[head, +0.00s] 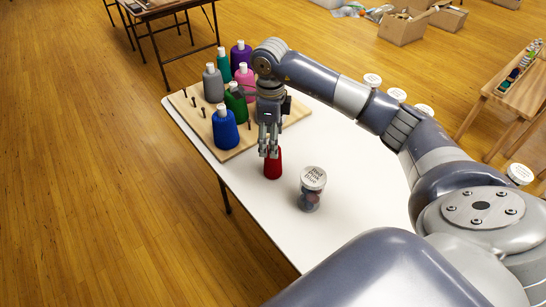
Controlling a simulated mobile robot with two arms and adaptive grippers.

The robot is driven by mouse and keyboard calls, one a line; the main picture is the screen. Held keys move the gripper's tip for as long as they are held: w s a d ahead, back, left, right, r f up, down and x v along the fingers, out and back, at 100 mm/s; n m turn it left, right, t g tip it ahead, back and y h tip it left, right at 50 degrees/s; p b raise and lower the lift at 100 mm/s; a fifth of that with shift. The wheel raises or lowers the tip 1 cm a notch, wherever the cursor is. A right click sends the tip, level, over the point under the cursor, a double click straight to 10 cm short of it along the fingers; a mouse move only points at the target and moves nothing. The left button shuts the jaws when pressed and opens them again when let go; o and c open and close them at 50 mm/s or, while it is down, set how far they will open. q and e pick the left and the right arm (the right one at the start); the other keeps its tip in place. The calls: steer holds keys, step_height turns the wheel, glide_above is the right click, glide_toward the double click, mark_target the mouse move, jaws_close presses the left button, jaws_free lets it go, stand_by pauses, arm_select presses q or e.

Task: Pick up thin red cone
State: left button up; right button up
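The thin red cone (273,170) stands upright on the white table, just in front of the wooden peg board. My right gripper (268,153) comes down from above, and its fingertips are at the top of the cone, overlapping it in the picture. The fingers look close together. I cannot tell whether they grip the cone or only stand around or in front of its top. The cone's tip is hidden by the fingers. My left gripper is not in view.
Several thread cones, including a blue one (225,130) and a grey one (213,84), stand on the peg board (188,108) close behind my gripper. A lidded jar (311,192) stands right of the red cone. The white table (285,235) is clear in front.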

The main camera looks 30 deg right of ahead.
steer(key=shift+f, duration=0.4)
steer(key=shift+w+d+f, duration=0.1)
steer(key=shift+d+f, duration=0.05)
steer(key=shift+f, duration=0.15)
step_height(320, 180, down, 4)
steer(key=shift+f+p, duration=0.15)
steer(key=shift+p, duration=0.65)
steer(key=shift+f, duration=0.2)
steer(key=shift+c, duration=1.3)
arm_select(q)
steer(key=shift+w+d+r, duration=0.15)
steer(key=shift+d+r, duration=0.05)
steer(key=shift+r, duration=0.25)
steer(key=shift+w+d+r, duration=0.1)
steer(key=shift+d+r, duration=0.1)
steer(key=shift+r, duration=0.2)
arm_select(e)
steer(key=c, duration=0.9)
